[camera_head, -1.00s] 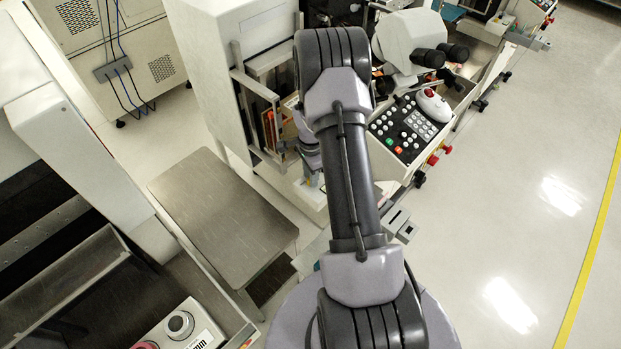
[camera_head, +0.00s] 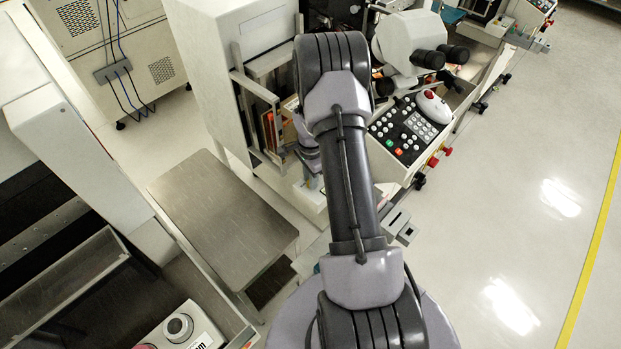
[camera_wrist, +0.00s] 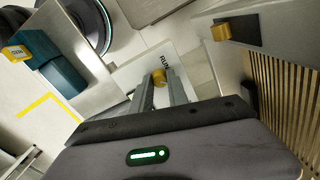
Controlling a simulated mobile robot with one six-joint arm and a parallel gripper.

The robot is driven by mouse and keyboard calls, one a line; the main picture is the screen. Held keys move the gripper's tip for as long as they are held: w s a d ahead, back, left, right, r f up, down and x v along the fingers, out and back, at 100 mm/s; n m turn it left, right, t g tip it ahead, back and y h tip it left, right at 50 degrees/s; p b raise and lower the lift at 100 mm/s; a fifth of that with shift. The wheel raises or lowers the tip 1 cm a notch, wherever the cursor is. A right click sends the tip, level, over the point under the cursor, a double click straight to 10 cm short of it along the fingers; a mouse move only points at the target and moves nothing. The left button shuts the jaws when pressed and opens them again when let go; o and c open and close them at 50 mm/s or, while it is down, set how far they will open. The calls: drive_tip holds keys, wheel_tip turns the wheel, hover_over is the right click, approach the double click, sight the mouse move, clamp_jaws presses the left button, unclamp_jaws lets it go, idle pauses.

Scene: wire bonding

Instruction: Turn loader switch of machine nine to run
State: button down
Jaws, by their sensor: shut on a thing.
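The loader switch is a small yellow knob (camera_wrist: 158,76) on a pale panel (camera_wrist: 133,75) in the wrist view. The word RUN is printed on the panel just beyond the knob. My gripper (camera_wrist: 160,88) is shut on the knob, one grey finger on each side of it. The fingers hide part of the knob, and I cannot tell which position it points to. In the head view my arm covers the switch and the fingertips. No machine number is legible.
A second yellow part (camera_wrist: 222,32) sits on a dark plate at the upper right of the wrist view. A teal block (camera_wrist: 50,65) is at the left. In the head view a steel table (camera_head: 220,215) stands left of my arm, a keypad (camera_head: 410,130) right. The right floor is clear.

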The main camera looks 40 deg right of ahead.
drive_tip(key=n, duration=0.4)
drive_tip(key=shift+b, duration=0.35)
drive_tip(key=n, duration=0.4)
drive_tip(key=shift+n, duration=0.3)
drive_tip(key=n, duration=0.4)
drive_tip(key=shift+w+n, duration=0.1)
drive_tip(key=shift+n, duration=2)
drive_tip(key=c, duration=1.6)
unclamp_jaws()
drive_tip(key=shift+o, duration=0.2)
drive_tip(key=shift+r, duration=0.15)
